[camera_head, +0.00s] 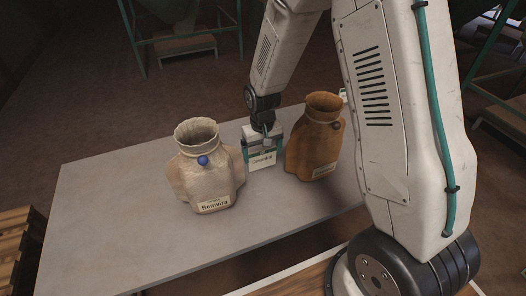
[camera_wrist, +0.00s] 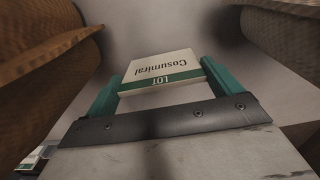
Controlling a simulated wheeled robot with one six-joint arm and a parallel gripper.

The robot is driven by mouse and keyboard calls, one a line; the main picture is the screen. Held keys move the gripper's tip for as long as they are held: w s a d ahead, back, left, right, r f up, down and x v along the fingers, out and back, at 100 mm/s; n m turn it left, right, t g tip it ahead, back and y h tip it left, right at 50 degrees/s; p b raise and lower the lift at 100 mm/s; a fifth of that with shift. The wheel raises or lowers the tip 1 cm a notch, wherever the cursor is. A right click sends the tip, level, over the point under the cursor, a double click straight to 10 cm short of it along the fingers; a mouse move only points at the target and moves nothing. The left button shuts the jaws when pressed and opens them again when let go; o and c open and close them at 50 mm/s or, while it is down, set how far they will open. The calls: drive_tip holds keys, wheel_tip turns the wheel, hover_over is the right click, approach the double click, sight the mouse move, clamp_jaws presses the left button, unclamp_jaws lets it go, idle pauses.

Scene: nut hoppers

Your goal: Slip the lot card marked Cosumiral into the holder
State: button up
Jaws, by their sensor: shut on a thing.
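The lot card marked Cosumiral is a white card with a green LOT band in the wrist view (camera_wrist: 158,68). My gripper (camera_wrist: 160,86) is shut on it, with a teal finger at each side edge. In the head view the card (camera_head: 262,160) hangs low over the grey table, between two sacks, below my gripper (camera_head: 261,146). I cannot tell whether its lower edge touches the table. I cannot make out the holder in either view.
A brown sack (camera_head: 314,140) with an unreadable label stands close on the right. The grey table (camera_head: 110,225) is clear at the front left.

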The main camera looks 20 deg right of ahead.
drive_tip(key=shift+f, duration=0.2)
drive_tip(key=o, duration=0.7)
